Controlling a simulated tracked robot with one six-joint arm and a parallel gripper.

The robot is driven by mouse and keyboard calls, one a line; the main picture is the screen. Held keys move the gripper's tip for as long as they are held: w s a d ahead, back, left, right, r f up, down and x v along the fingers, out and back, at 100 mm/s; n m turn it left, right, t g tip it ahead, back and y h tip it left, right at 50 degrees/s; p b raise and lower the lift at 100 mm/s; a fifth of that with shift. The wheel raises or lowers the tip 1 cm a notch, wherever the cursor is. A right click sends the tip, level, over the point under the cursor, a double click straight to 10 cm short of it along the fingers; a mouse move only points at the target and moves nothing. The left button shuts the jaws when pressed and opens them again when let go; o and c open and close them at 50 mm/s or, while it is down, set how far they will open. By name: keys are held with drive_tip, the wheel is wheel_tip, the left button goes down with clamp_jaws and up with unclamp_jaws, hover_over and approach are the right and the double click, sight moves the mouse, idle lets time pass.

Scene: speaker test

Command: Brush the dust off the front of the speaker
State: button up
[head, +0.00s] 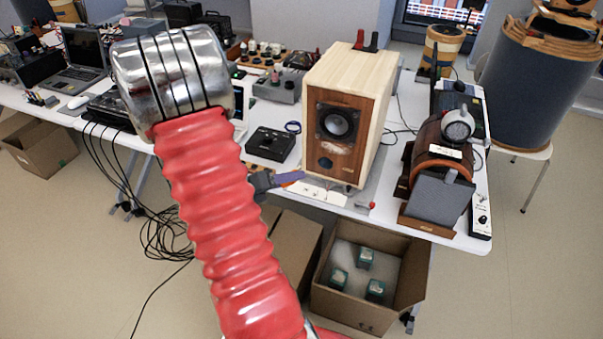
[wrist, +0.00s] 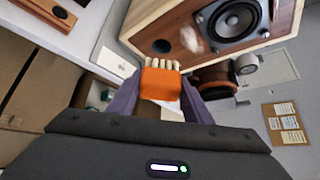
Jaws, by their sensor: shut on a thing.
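The speaker (head: 378,105) is a pale wooden box with a darker brown front, upright at the table's front edge. Its front has a black-framed cone and a small dark port below. A pale grey dust patch (wrist: 190,38) lies on the front between cone and port. My gripper (wrist: 160,100) is shut on an orange brush (wrist: 160,84) with cream bristles. The bristles point toward the lower front of the speaker (wrist: 150,20), apart from the dust. In the head view my gripper (head: 284,180) is just left of the speaker's lower front, partly behind my red arm; the brush is not clear there.
A black box (head: 270,144) sits on the white table left of the speaker. A brown cylindrical device (head: 430,142) stands to the right. An open cardboard box (head: 416,285) with green-topped items is on the floor below. Black cables (head: 165,235) hang at left.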

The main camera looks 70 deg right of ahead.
drive_tip(key=s+d+h, duration=0.1)
drive_tip(key=s+d+r+n+t+h, duration=0.1)
drive_tip(key=shift+s, duration=0.3)
drive_tip(key=shift+s+d+r+n+t+h, duration=0.3)
drive_tip(key=shift+s+d+t+h, duration=0.1)
drive_tip(key=shift+d+h, duration=0.15)
drive_tip(key=shift+d, duration=0.15)
drive_tip(key=shift+s+d, duration=0.15)
drive_tip(key=shift+d, duration=1.25)
drive_tip(key=shift+s+d, duration=0.15)
drive_tip(key=shift+d, duration=1.25)
drive_tip(key=shift+s+d, duration=0.15)
drive_tip(key=shift+d, duration=0.8)
drive_tip(key=shift+s, duration=0.1)
drive_tip(key=shift+s+a, duration=0.2)
drive_tip(key=shift+s, duration=0.65)
drive_tip(key=shift+s+a, duration=0.15)
drive_tip(key=shift+s, duration=0.65)
